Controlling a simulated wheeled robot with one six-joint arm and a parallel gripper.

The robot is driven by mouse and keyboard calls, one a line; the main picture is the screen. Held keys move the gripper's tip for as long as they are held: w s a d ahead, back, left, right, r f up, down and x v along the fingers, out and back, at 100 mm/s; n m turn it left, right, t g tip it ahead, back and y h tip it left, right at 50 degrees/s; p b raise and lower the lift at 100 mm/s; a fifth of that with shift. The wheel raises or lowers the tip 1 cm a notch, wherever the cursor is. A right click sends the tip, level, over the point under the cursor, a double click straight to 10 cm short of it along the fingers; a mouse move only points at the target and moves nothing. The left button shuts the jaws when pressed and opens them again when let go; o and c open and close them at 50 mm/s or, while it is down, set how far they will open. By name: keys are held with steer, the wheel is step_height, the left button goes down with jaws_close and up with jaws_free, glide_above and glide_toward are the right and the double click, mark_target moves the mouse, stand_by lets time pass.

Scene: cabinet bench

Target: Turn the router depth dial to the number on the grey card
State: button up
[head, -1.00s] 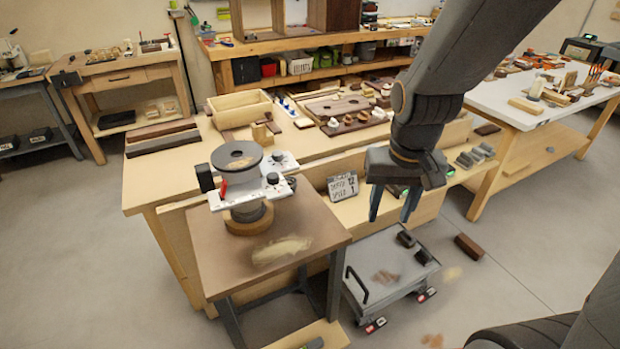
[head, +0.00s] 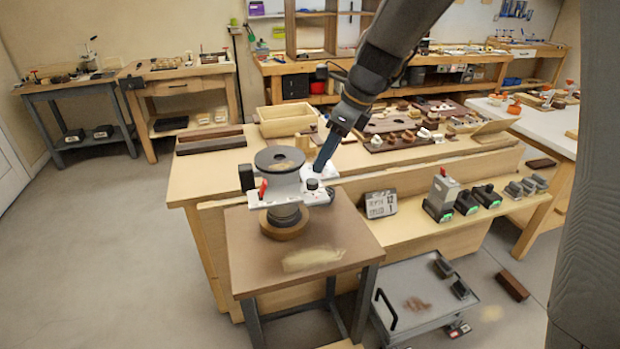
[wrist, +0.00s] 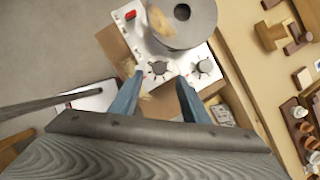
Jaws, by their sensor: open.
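The router (head: 283,183) stands on a small brown table, with a dark round top and a white plate. In the wrist view the white plate carries two grey dials with marks around them, a left dial (wrist: 159,68) and a right dial (wrist: 205,66). A dark knob (head: 312,184) shows on the plate in the head view. Their numbers are too small to read. The grey card (head: 380,204) stands on the bench ledge right of the router; its writing seems to include 12 and 1. My gripper (wrist: 160,82) is open and empty, above the plate's dial side.
The small table (head: 330,235) has a pale patch and free room in front of the router. Dark tools with green lights (head: 467,202) stand right of the card. A wooden box (head: 287,120) and chess-like pieces sit on the bench behind. A grey cart (head: 420,290) stands below.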

mark_target(313, 180)
steer(key=shift+p+x, duration=0.4)
steer(key=shift+x, duration=3.2)
steer(key=shift+s, duration=0.1)
steer(key=c, duration=1)
